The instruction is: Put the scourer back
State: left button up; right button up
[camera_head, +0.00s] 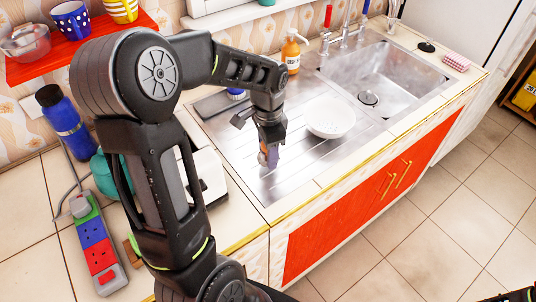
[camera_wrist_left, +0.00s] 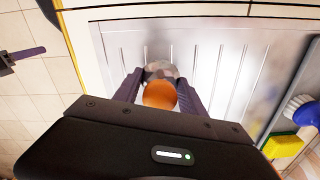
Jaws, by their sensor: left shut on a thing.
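The scourer is an orange knob (camera_wrist_left: 160,95) on a grey, crumpled pad (camera_wrist_left: 161,70), seen in the left wrist view. My left gripper (camera_wrist_left: 160,88) is shut on it, one finger on each side of the knob. In the head view, my left gripper (camera_head: 268,153) points down over the ribbed metal drainer (camera_head: 290,178), left of the white bowl. The scourer is mostly hidden there. Whether it touches the drainer I cannot tell. A dark gripper with a purple finger, seemingly my right one (camera_wrist_left: 32,54), shows at the left edge of the wrist view, far from the scourer.
A grey tray (camera_head: 213,104) at the drainer's back holds a blue brush (camera_wrist_left: 300,108) and yellow sponge (camera_wrist_left: 283,146). A white colander-like bowl (camera_head: 331,118) stands beside the sink basin (camera_head: 385,80). A white toaster-like box (camera_head: 209,175) is left of the drainer. The front drainer is clear.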

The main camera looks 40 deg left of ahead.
pick_arm(q)
jog(key=shift+f, duration=0.9)
jog(key=shift+f, duration=0.2)
jog(key=o, duration=1.3)
jog(key=shift+r, duration=0.1)
notch_tip(320, 180, up, 12)
jog(key=shift+r+b, duration=0.1)
jog(key=shift+b, duration=0.55)
